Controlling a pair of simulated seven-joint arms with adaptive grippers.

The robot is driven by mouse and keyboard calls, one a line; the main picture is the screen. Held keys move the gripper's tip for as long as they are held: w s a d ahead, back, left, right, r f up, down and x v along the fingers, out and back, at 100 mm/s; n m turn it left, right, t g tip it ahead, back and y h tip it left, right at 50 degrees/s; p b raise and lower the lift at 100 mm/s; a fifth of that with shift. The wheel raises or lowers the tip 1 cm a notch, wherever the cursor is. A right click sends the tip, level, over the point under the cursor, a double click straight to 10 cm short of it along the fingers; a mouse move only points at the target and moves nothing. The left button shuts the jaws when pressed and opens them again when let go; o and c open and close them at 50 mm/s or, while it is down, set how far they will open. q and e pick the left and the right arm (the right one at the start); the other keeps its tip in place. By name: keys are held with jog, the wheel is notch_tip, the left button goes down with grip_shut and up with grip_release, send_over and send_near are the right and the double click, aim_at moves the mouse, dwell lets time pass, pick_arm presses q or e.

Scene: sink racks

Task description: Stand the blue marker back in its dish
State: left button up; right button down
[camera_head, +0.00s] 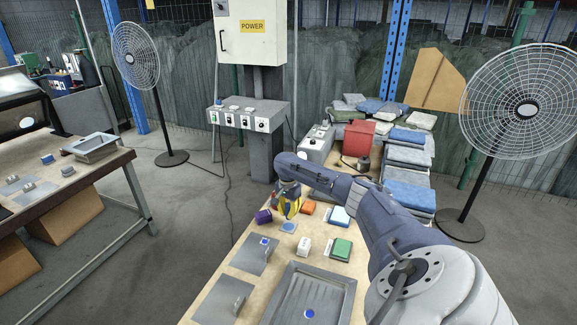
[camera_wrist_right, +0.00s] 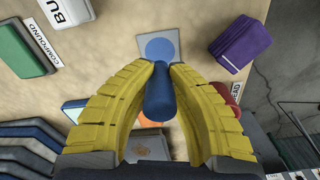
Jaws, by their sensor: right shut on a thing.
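My right gripper (camera_head: 287,206), with yellow fingers, is over the work table. In the right wrist view its fingertips (camera_wrist_right: 160,72) are shut on the blue marker (camera_wrist_right: 158,98), a plain blue cylinder. The marker's upper end in that view lies close to a blue round spot (camera_wrist_right: 159,47) on a small grey square, which looks like the dish. The same blue round (camera_head: 288,227) shows on the table just below the gripper in the head view. Whether marker and dish touch, I cannot tell. My left gripper is not in view.
A purple block (camera_head: 263,216), an orange block (camera_head: 308,208), a white block (camera_head: 304,245) and a green block (camera_head: 341,248) stand close around. A metal tray (camera_head: 345,287) and grey plates with handles (camera_head: 218,300) lie nearer. Stacked cloths (camera_head: 408,157) are at the back right.

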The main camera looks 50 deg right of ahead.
aim_at(288, 205)
jog(key=shift+f, duration=2.25)
jog(key=shift+f, duration=0.1)
jog(key=c, duration=1.4)
grip_release()
notch_tip(288, 205, up, 12)
jog(key=shift+a+r, duration=0.15)
